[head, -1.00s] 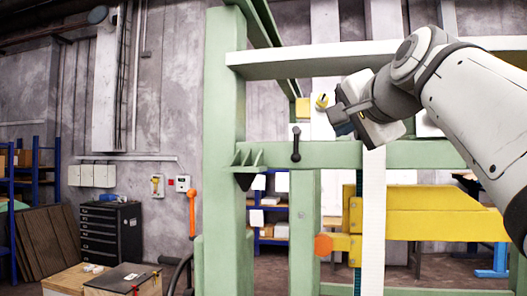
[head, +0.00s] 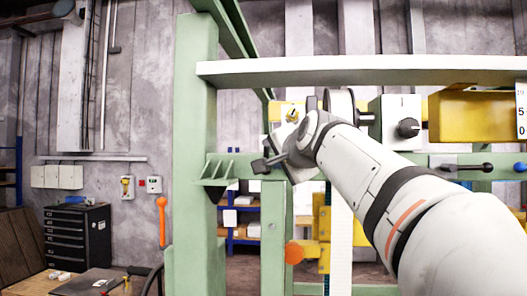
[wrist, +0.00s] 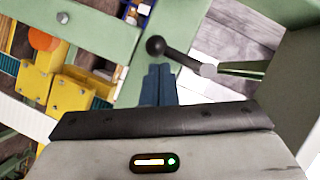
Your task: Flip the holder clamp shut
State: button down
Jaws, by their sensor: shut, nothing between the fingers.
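A black lever (wrist: 178,55) with a round ball end shows just beyond my fingertips in the wrist view. It slants from the ball down right to a grey round end. I take it for the holder clamp's handle, on the green crossbeam (wrist: 90,30). My gripper (wrist: 158,72) is shut and empty, its two blue fingers together just below the lever. I cannot tell if they touch it. In the head view my gripper's body (head: 298,158) is in front of the crossbeam; its fingers are hidden, and the lever cannot be told apart from it for sure.
A green post (head: 193,150) stands left of my gripper. A white rail (head: 370,68) runs above. A black lever with a blue part (head: 465,167) and a black knob (head: 408,128) are at the right. An orange hexagonal knob (head: 294,252) and yellow blocks are below.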

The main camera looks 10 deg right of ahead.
jog(key=shift+w+a+f, duration=0.15)
jog(key=shift+w+f, duration=0.05)
jog(key=shift+w, duration=0.05)
